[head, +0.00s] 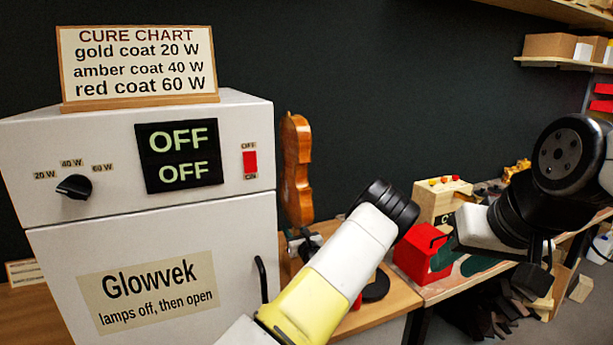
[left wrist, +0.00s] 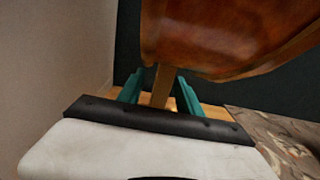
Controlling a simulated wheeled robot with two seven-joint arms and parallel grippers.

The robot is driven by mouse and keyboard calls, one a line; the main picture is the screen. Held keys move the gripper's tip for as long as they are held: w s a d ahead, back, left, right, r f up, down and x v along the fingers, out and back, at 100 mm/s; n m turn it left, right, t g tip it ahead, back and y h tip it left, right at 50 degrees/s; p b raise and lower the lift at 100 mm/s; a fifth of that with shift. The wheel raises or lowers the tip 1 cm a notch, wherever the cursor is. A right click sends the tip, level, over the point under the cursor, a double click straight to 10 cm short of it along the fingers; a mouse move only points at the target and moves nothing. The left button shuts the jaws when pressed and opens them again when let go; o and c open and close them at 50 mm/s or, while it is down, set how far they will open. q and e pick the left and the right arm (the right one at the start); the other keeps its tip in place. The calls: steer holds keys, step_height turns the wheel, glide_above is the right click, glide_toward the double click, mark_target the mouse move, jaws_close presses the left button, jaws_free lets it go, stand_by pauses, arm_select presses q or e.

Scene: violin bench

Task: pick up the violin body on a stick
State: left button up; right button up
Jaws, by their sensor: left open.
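The violin body (head: 295,170) is amber-brown and stands upright just right of the white cabinet, its lower end near dark parts behind my left arm. In the left wrist view the violin body (left wrist: 225,35) fills the top, with its wooden stick (left wrist: 161,86) below it. The teal fingers of my left gripper (left wrist: 159,93) are open, one on each side of the stick, with gaps visible. In the head view my left arm largely hides this gripper.
The white Glowvek cabinet (head: 150,220) stands close on the left, its display reading OFF twice, with a black door handle (head: 262,279). A cure chart (head: 137,65) stands on top. The red box (head: 418,253) and a wooden box (head: 440,200) stand to the right.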

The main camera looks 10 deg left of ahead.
mark_target(292, 163)
arm_select(q)
jaws_close()
steer(key=shift+r, duration=0.2)
steer(key=shift+r, duration=11.95)
